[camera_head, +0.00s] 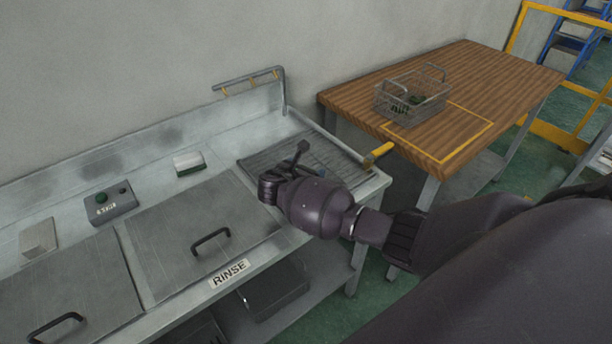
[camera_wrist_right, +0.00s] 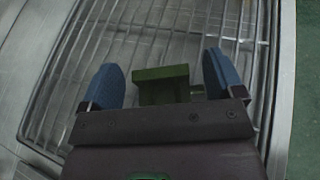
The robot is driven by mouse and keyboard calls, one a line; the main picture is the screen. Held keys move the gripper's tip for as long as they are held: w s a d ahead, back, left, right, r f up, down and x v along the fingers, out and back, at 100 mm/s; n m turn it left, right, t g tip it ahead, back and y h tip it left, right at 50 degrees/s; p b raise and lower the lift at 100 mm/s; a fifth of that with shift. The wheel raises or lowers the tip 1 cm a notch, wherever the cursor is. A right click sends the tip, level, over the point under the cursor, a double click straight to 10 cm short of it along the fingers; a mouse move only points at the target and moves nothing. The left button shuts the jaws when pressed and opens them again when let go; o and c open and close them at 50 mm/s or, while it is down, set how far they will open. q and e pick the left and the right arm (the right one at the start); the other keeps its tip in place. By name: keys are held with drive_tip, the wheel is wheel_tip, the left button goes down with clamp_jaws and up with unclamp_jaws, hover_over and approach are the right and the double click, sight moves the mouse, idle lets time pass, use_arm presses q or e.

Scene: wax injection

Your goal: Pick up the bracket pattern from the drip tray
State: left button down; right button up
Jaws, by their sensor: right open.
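The green bracket pattern (camera_wrist_right: 162,85) lies on the wire rack of the drip tray (camera_wrist_right: 148,40) in the right wrist view. My right gripper (camera_wrist_right: 165,80) is open, with one blue fingertip on each side of the bracket and gaps between them. Its lower part is hidden behind the gripper body. My left gripper is not in view.
A wire basket (camera_head: 412,97) with dark green pieces stands on the wooden table (camera_head: 480,85) to the right. Lidded tanks (camera_head: 200,235) fill the bench to the left. A wall rises behind the bench.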

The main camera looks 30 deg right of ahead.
drive_tip(key=shift+c, duration=0.3)
drive_tip(key=c, duration=0.9)
drive_tip(key=shift+r, duration=0.1)
drive_tip(key=shift+c, duration=0.2)
